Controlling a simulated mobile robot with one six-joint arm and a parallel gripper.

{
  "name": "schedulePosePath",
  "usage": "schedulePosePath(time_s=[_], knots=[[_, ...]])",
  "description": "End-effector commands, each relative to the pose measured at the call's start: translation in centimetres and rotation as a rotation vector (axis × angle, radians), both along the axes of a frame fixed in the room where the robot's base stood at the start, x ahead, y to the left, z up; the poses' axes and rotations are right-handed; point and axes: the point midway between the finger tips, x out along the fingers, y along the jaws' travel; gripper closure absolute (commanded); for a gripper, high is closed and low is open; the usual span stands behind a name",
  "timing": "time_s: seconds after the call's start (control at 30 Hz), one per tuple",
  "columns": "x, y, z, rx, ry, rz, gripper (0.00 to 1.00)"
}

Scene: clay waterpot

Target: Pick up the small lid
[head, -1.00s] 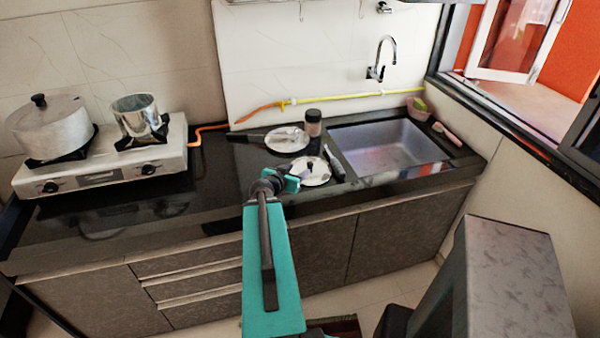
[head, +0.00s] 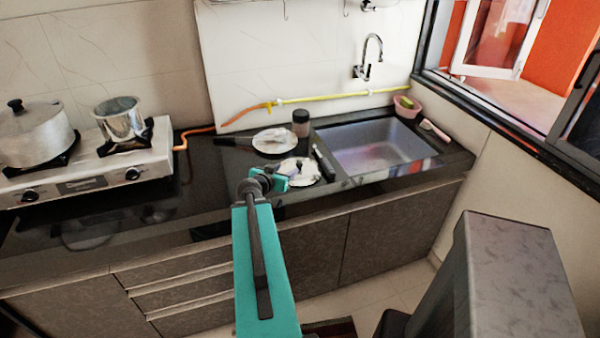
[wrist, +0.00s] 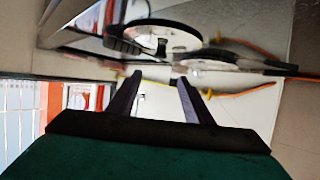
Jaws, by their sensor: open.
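The small lid (head: 309,174), a pale disc with a dark knob, lies on the black counter left of the sink in the head view. My gripper (head: 292,169) is low over the counter at the lid's left side and covers part of it. In the wrist view, which looks upside down, the lid (wrist: 183,38) and its knob (wrist: 161,47) show near the top. My gripper (wrist: 158,78) is open, with both dark fingers apart and nothing between them. I cannot tell whether a finger touches the lid.
A second pale lid or plate (head: 270,140) with a dark handle (head: 233,141) lies behind. A dark jar (head: 300,124) stands beside it. The sink (head: 375,147) is to the right, the stove (head: 90,165) with pots to the left. The counter between stove and lids is clear.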

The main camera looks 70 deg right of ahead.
Motion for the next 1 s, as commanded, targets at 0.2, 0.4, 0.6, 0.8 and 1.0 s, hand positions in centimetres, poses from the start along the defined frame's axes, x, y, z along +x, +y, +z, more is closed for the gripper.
schedulePosePath(time_s=[0.2, 0.4, 0.6, 0.8, 1.0], knots=[[-0.1, -0.3, -0.4, -0.001, -0.001, -0.002, 0.54], [-0.1, -0.6, -0.5, -0.001, -0.001, -0.003, 0.54], [-0.1, -0.8, -0.7, 0.000, -0.002, -0.001, 0.54], [-0.1, -1.1, -0.7, 0.000, -0.002, 0.001, 0.54], [-0.2, -1.3, -0.8, 0.000, -0.002, 0.003, 0.54]])
